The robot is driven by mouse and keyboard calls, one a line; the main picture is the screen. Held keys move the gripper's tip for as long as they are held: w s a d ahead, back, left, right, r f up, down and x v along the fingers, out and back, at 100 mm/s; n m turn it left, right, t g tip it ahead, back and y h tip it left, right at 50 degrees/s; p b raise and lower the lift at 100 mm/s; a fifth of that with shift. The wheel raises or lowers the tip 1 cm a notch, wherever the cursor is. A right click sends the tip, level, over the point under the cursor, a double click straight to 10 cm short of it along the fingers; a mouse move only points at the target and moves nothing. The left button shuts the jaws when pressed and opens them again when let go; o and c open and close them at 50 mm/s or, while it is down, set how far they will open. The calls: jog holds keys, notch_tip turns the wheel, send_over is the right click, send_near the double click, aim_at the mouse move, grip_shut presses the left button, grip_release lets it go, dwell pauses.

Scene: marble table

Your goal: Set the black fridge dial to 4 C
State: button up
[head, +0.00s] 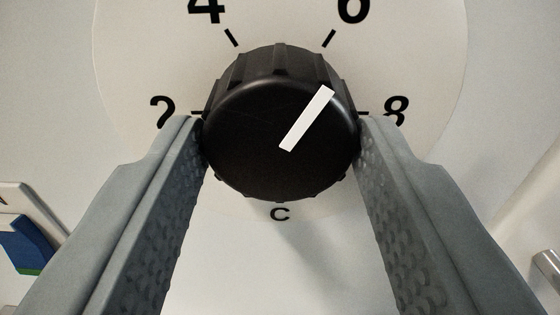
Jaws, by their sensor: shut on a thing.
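The black fridge dial (240,150) is a ribbed round knob in the middle of the head view. Its white pointer line slants up to the right, toward the mark by the 6. Behind it is a pale round scale plate (150,60) with the numbers 2, 4, 6 and 8 and a C below the knob. The 4 is at the upper left, and the tops of the 4 and 6 are cut off. My gripper (281,135) is shut on the dial, with one grey finger on its left side and one on its right.
The white panel (510,80) around the plate is mostly bare. A blue, white and green item (27,243) shows at the left edge. A metallic part (547,268) shows at the lower right edge.

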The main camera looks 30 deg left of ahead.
jog(key=shift+n, duration=0.3)
jog(key=n, duration=1.1)
jog(key=shift+w+d, duration=0.1)
dwell(0.4)
jog(key=o, duration=1)
jog(key=shift+r, duration=0.1)
jog(key=v, duration=1.7)
jog(key=shift+d, duration=0.2)
